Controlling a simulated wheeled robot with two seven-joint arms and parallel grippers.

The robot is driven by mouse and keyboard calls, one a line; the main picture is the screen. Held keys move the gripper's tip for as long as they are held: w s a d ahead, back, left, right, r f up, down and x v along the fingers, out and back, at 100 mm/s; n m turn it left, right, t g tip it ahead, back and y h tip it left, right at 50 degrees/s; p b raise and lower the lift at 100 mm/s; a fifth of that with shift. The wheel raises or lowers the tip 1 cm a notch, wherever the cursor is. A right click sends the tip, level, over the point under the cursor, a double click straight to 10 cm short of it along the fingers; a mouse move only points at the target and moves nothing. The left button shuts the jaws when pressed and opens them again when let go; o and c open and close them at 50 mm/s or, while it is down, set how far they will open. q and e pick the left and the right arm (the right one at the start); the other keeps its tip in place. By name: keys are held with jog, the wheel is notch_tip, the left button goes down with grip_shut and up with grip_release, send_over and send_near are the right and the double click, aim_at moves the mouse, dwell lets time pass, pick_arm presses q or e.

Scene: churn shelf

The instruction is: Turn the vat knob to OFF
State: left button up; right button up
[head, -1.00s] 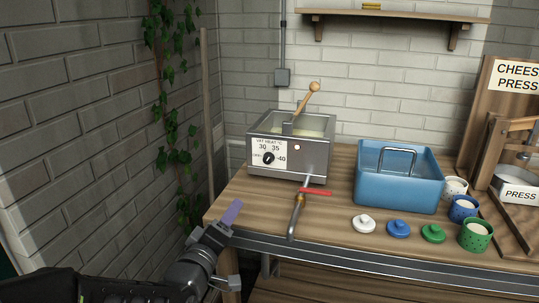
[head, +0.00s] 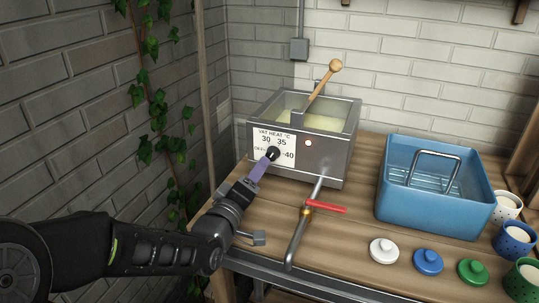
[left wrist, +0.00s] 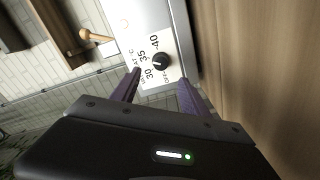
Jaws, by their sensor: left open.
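The vat (head: 324,155) is a grey metal box on the wooden table, with a white dial plate (head: 265,138) on its front marked OFF, 30, 35 and 40. The black vat knob (head: 273,153) sits on this plate. My left gripper (head: 266,161) reaches in from the left, its purple fingers just in front of the knob and partly covering the plate. In the left wrist view the knob (left wrist: 161,62) lies between and slightly beyond the open fingers (left wrist: 159,77). I cannot tell exactly where its pointer is. My right gripper is out of view.
A tap with a red handle (head: 326,206) stands right of my left gripper. A wooden-handled stirrer (head: 322,84) leans in the vat. A blue tub (head: 436,205), coloured lids (head: 428,261) and cups (head: 515,241) are to the right. A brick wall is at left.

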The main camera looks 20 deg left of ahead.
aim_at(269, 156)
pick_arm(q)
jog(key=shift+w+a, duration=0.2)
jog(key=shift+w, duration=3.75)
jog(key=shift+c, duration=0.2)
grip_shut()
